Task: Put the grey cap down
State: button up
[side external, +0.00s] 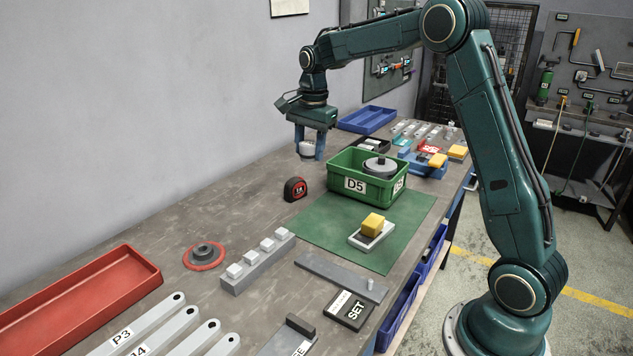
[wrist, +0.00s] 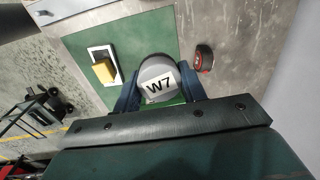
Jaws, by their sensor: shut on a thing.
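My gripper (side external: 309,151) is shut on the grey cap (side external: 306,148) and holds it in the air above the bench, to the left of and behind the green bin (side external: 345,197) in the side view. In the wrist view the cap (wrist: 152,72) sits between the two blue fingers of my gripper (wrist: 160,88) and bears a white label reading W7. The cap's underside is hidden in the wrist view.
The green bin is labelled D5 and holds a grey round part (side external: 381,167). A red tape measure (side external: 295,189) lies near the bin. A green mat (side external: 330,225) carries a yellow block (side external: 373,223) on a white tray. Bare bench lies left of the tape measure.

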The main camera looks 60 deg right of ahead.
jog(key=s+a+m, duration=0.1)
jog(key=s+a, duration=0.3)
jog(key=a, duration=0.7)
jog(key=m, duration=0.1)
send_over(299, 294)
jog(key=shift+s, duration=0.1)
jog(key=shift+f, duration=0.1)
notch_tip(299, 294, down, 16)
jog(key=shift+f, duration=0.1)
jog(key=shift+f, duration=1.85)
jog(key=shift+f, duration=0.1)
jog(key=o, duration=1)
